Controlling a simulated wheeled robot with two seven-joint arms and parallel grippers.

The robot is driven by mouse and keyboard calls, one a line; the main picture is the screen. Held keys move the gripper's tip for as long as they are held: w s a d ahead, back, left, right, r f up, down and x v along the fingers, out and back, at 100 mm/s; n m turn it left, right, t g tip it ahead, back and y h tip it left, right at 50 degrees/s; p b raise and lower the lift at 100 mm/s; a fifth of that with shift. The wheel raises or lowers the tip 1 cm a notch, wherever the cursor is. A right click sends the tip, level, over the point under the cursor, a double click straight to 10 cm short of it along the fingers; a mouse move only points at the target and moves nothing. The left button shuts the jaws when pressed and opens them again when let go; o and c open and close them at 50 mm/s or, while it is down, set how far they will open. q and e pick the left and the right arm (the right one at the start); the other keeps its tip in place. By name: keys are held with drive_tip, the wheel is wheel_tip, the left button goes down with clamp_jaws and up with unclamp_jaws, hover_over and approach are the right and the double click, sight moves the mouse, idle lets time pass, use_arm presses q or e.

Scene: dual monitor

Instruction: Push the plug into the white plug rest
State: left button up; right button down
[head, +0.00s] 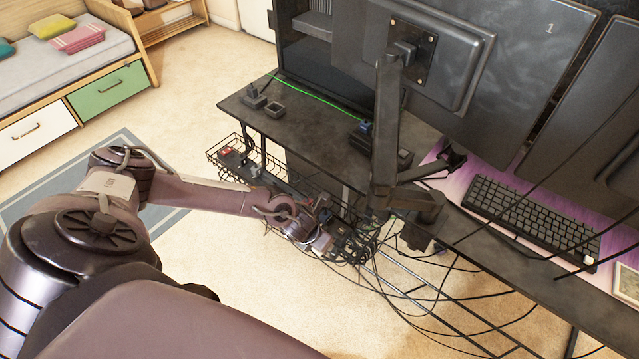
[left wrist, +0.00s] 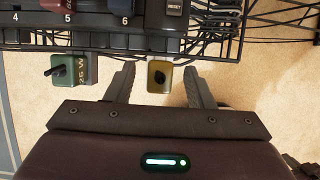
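My left gripper (head: 318,238) reaches the wire cable tray below the back edge of the desk. In the left wrist view its two fingers (left wrist: 158,68) are apart, with a small olive-yellow block (left wrist: 152,83) between them and a gap on each side. This block has a dark round spot in its middle; I cannot tell whether it is a plug or a rest. To its left is a green block (left wrist: 86,66) marked 25 W, with a black piece sticking out. I cannot make out a white plug rest.
A black power strip with numbered places (left wrist: 96,17) lies in the wire tray (left wrist: 245,45). Loose black cables hang around the tray's right end. A monitor arm (head: 386,130) rises close to my gripper. The desk (head: 310,128) holds small dark blocks. Open floor lies left.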

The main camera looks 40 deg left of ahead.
use_arm(q)
drive_tip(key=shift+r, duration=0.1)
drive_tip(key=v, duration=0.7)
drive_tip(key=shift+r, duration=0.3)
drive_tip(key=shift+s, duration=0.15)
